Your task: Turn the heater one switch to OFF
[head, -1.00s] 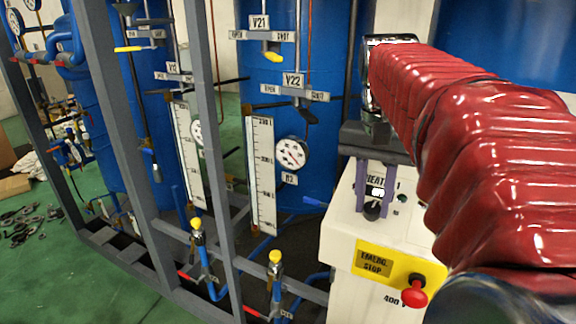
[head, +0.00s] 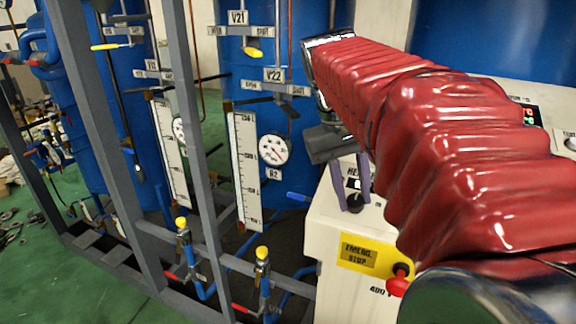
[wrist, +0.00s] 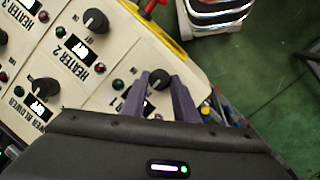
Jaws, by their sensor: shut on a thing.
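The heater one switch is a black round knob (head: 355,203) on the cream control box, below a small lit display and a partly hidden HEATER label. In the wrist view the knob (wrist: 159,79) sits between the two purple fingertips of my gripper (wrist: 160,84), beside a label whose "1" shows. My gripper (head: 353,200) is shut on this knob in the head view too. The fingers partly cover the knob and its display. Which way the knob points, and its ON and OFF marks, cannot be read.
Heater two's knob (wrist: 95,21) and the blower knob (wrist: 45,88) lie nearby on the same panel. Grey frame posts and blue tanks stand left.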

